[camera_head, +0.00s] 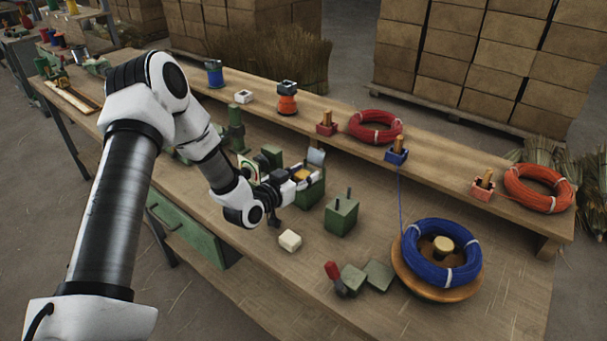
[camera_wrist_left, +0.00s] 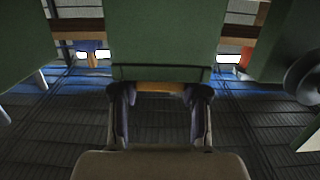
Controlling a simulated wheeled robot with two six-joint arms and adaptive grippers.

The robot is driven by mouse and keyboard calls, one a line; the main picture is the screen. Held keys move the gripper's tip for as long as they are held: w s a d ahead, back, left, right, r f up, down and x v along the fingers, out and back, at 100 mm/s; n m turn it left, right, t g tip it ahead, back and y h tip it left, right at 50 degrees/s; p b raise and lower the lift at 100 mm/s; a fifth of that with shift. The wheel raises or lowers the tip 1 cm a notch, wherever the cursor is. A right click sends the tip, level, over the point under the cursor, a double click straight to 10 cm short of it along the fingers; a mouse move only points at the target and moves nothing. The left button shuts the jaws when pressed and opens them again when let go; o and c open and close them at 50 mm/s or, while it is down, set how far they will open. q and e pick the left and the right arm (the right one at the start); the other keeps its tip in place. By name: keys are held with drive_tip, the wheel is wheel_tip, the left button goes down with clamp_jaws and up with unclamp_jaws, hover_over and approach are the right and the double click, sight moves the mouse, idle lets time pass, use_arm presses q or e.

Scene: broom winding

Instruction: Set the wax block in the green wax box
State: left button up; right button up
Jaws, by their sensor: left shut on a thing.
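My left gripper (camera_head: 300,178) is shut on an amber block, which I take as the wax block (camera_head: 301,174). The block is at the green wax box (camera_head: 312,194), at the box's upper opening; I cannot tell whether it touches the box inside. In the left wrist view, an amber strip of the wax block (camera_wrist_left: 160,87) shows between the fingers, and a large green surface (camera_wrist_left: 165,40) stands just beyond. The fingers hide part of the block. My right gripper is not in view.
A green block with pegs (camera_head: 342,216) stands right of the box. A cream block (camera_head: 290,240) lies in front. A blue coil (camera_head: 441,252) sits on a round wooden base at right. A raised shelf (camera_head: 340,122) runs behind.

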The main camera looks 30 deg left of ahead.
use_arm(q)
drive_tip(key=o, duration=0.8)
drive_tip(key=shift+s+r+p, duration=0.15)
drive_tip(key=shift+s+p, duration=0.35)
drive_tip(key=s+p, duration=0.2)
drive_tip(key=s, duration=0.1)
drive_tip(key=s+r+p, duration=0.1)
drive_tip(key=s+p, duration=0.1)
drive_tip(key=s, duration=0.1)
drive_tip(key=s+a+p, duration=0.1)
drive_tip(key=s+p, duration=0.1)
drive_tip(key=s, duration=0.2)
drive_tip(key=shift+r, duration=0.15)
drive_tip(key=shift+w+d, duration=0.1)
